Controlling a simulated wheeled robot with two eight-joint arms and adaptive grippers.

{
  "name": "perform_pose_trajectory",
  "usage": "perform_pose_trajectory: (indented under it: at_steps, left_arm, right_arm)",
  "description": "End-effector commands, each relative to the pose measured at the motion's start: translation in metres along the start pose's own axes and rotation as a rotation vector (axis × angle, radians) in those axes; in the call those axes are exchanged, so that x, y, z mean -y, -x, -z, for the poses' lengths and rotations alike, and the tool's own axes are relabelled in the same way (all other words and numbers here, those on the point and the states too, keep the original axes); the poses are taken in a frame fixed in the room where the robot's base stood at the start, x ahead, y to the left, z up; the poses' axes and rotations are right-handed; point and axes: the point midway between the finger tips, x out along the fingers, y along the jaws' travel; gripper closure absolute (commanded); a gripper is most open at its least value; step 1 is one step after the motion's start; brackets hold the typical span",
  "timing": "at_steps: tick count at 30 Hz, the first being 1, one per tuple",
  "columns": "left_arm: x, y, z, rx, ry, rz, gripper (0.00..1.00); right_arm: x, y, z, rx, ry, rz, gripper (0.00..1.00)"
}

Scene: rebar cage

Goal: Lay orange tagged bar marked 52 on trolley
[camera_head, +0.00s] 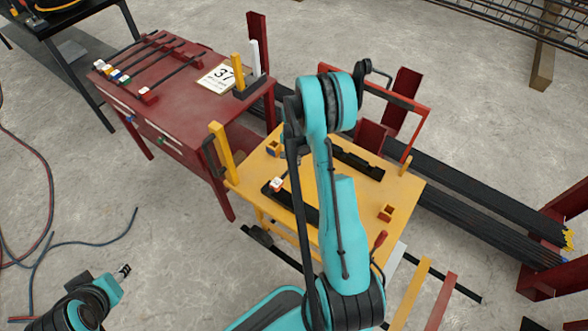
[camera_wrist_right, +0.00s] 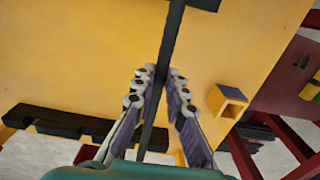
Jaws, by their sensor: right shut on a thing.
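The yellow trolley (camera_head: 262,172) stands in the middle, with two black notched racks (camera_head: 357,160) on its top. My right gripper (camera_wrist_right: 158,95) is shut on a dark bar (camera_wrist_right: 172,42) that runs between its fingers, above the trolley top. In the head view my right arm hides this gripper. The held bar's tag does not show in the wrist view. A small white and orange tag (camera_head: 277,184) shows at the left rack; its number is unreadable and I cannot tell if it belongs to the held bar. My left gripper (camera_head: 123,270) is at the lower left, away from the trolley.
A red table (camera_head: 190,110) left of the trolley holds several tagged bars and a sign marked 37 (camera_head: 218,77). Small yellow sockets (camera_head: 387,212) stand on the trolley. Long rebar bundles (camera_head: 480,200) lie at the right. Hoses (camera_head: 45,190) lie on the left floor.

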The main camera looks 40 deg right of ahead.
Motion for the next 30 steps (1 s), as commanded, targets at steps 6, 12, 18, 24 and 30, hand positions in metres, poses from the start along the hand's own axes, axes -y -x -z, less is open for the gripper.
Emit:
perform_pose_trajectory:
  at_steps: [6,12,18,24,30]
  left_arm:
    - [0.0,-0.01,-0.007,0.0,0.0,0.0,0.6]
    - [0.0,-0.014,-0.01,0.0,0.0,0.0,0.6]
    - [0.0,-0.014,-0.01,0.0,0.0,0.0,0.6]
    - [0.0,-0.016,-0.011,0.0,0.0,0.0,0.6]
    - [0.0,-0.016,-0.011,0.0,0.0,0.0,0.6]
  right_arm:
    - [0.0,-0.026,0.0,0.0,0.0,0.0,1.0]
    - [0.0,-0.04,0.0,0.0,0.0,0.0,1.0]
    - [0.0,-0.04,0.0,0.0,0.0,0.0,1.0]
    - [0.0,-0.042,0.0,0.0,0.0,0.0,0.67]
    - [0.0,-0.042,0.0,0.0,0.0,0.0,0.67]
